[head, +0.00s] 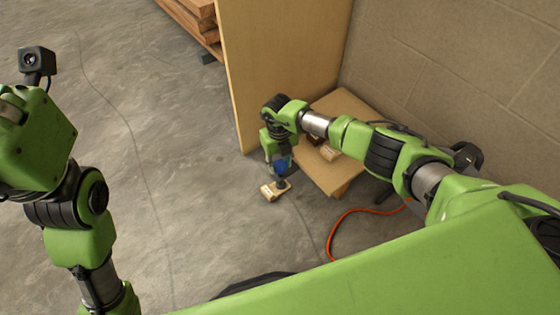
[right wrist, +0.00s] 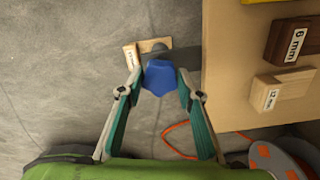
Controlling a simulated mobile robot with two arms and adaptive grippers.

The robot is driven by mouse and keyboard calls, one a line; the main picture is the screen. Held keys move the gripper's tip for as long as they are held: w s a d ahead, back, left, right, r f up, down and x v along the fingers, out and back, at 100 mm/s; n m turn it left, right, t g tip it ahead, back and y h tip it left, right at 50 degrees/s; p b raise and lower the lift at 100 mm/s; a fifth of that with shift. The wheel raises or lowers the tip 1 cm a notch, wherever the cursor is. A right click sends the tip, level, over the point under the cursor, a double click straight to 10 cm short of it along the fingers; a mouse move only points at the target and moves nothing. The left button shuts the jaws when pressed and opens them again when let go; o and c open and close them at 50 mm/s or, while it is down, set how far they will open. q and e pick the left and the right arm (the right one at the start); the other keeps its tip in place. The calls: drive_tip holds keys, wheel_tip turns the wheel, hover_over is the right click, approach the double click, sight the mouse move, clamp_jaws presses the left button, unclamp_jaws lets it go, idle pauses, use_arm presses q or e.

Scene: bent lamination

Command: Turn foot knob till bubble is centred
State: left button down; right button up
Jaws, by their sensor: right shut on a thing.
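The foot knob (right wrist: 159,77) is blue and faceted; in the right wrist view it sits between the two teal fingers of my right gripper (right wrist: 160,84). In the head view the blue knob (head: 281,168) is low by the floor, and my right gripper (head: 281,163) is shut on it from above. A grey foot below the knob stands at a pale wooden block (head: 268,193) on the floor. That block (right wrist: 131,56) bears a label too small to read. The bubble is not visible. My left gripper (head: 14,108) is at the left edge, its fingers mostly out of view.
A low wooden platform (head: 345,103) is beside the knob, against a tall wooden panel (head: 275,50) and block wall. On it are a dark "6 mm" block (right wrist: 291,40) and a paler block (right wrist: 267,93). An orange cable (head: 338,222) lies nearby.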

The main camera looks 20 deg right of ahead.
sight(279, 166)
idle(0.4)
drive_tip(key=o, duration=1.1)
wheel_tip(279, 166, up, 12)
drive_tip(key=shift+s+a+f, duration=0.1)
drive_tip(key=shift+s+a, duration=0.05)
